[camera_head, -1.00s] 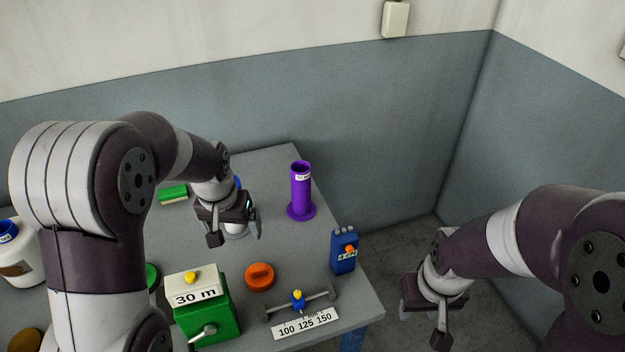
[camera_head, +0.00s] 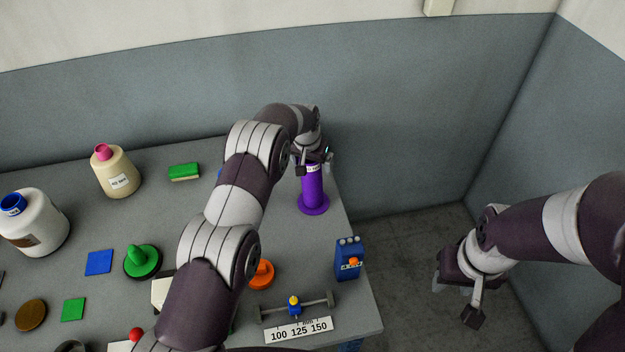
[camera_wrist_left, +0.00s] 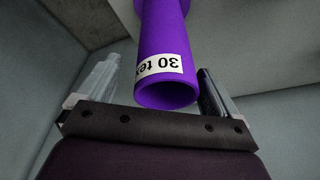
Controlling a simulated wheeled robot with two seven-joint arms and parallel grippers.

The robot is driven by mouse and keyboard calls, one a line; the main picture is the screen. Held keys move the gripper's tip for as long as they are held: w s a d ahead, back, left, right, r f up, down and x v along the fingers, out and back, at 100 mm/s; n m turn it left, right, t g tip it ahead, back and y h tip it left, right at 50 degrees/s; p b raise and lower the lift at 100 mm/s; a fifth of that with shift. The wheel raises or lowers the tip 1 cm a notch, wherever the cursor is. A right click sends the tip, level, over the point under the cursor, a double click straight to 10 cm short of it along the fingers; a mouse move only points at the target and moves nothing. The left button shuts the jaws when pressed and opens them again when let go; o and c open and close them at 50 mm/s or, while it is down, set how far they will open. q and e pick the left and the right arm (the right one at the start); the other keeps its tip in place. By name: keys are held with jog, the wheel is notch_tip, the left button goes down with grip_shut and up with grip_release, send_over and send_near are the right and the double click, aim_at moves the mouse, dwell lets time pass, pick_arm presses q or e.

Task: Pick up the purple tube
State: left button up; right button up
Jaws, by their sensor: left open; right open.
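The purple tube (camera_head: 313,188) stands upright on its round flange near the table's right edge. My left gripper (camera_head: 313,160) is at the tube's top end in the head view. In the left wrist view the tube (camera_wrist_left: 166,45) shows its open end and a white "30 tex" label. The open fingers of my left gripper (camera_wrist_left: 155,92) lie on either side of the tube, with a visible gap on each side. My right gripper (camera_head: 462,300) is open and empty, off the table's right side above the floor.
A blue device (camera_head: 348,262) stands at the table's right edge in front of the tube. An orange knob (camera_head: 261,274) and a bar with a numbered label (camera_head: 298,330) are nearer. A green block (camera_head: 184,171) and bottles (camera_head: 117,172) stand left. A wall rises behind the table.

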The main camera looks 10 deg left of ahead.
pick_arm(q)
jog(key=shift+s+d+f, duration=0.1)
jog(key=shift+d+f, duration=0.15)
jog(key=shift+d, duration=0.1)
jog(key=shift+s+d+f, duration=0.1)
jog(key=shift+s+f, duration=0.05)
jog(key=shift+s, duration=0.15)
jog(key=shift+w+f, duration=0.1)
jog(key=shift+f, duration=0.05)
jog(key=shift+w+a+f, duration=0.1)
jog(key=shift+w+a, duration=0.05)
jog(key=shift+a, duration=0.1)
jog(key=c, duration=0.3)
jog(key=shift+w, duration=0.1)
jog(key=c, duration=0.6)
jog(key=shift+d, duration=0.1)
jog(key=c, duration=0.4)
jog(key=shift+s+d, duration=0.1)
jog(key=shift+s, duration=0.1)
notch_tip(320, 180, up, 10)
jog(key=b, duration=0.3)
jog(key=shift+w, duration=0.1)
pick_arm(e)
jog(key=f, duration=0.2)
jog(key=shift+s+d+f, duration=0.3)
jog(key=shift+s+d, duration=0.05)
jog(key=shift+s, duration=0.05)
